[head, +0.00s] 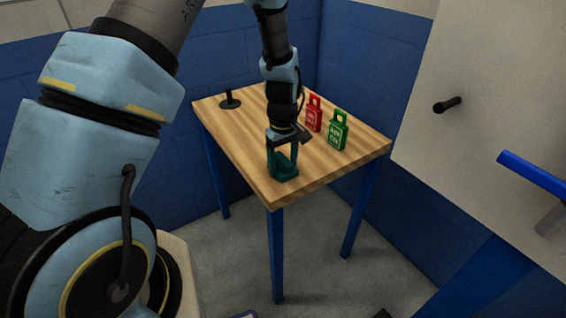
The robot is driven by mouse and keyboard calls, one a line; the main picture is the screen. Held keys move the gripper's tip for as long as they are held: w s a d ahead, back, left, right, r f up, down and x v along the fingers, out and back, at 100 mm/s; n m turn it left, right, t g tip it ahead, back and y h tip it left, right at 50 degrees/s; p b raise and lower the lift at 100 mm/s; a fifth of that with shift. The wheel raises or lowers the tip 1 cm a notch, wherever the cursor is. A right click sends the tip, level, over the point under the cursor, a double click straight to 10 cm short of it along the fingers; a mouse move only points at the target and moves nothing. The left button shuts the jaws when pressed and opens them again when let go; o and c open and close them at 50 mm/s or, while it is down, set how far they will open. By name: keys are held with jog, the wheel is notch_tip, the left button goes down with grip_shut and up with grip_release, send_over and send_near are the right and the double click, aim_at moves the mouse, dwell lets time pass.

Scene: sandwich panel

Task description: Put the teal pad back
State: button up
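The teal pad (285,170) is a dark teal block at the front corner of the wooden table (235,135). My gripper (283,158) points straight down over it, with its dark fingers at the pad's left and right. The fingers and the pad are close in colour, so where one ends and the other begins is hard to see. I cannot tell whether the fingers are closed on the pad, or whether the pad rests on the table or is just above it.
A red tag (314,117) and a green tag (338,133) stand right of my gripper. A black peg on a round base (230,99) stands at the back left. At right, a pale panel (480,60) carries a black knob (447,104) and blue handle (540,174).

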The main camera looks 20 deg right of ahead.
aim_at(283, 158)
jog(key=o, duration=0.4)
notch_tip(283, 158, up, 12)
jog(key=b, duration=0.2)
jog(key=s+a+r+m, duration=0.1)
jog(key=a, duration=0.9)
jog(key=s+a+r+m+t, duration=0.1)
jog(key=a, duration=0.9)
jog(key=s+a+r+m, duration=0.1)
jog(key=s+a+r, duration=0.1)
jog(key=a, duration=0.8)
jog(key=shift+a+r+t, duration=0.1)
jog(key=shift+t, duration=0.2)
jog(key=shift+w, duration=0.1)
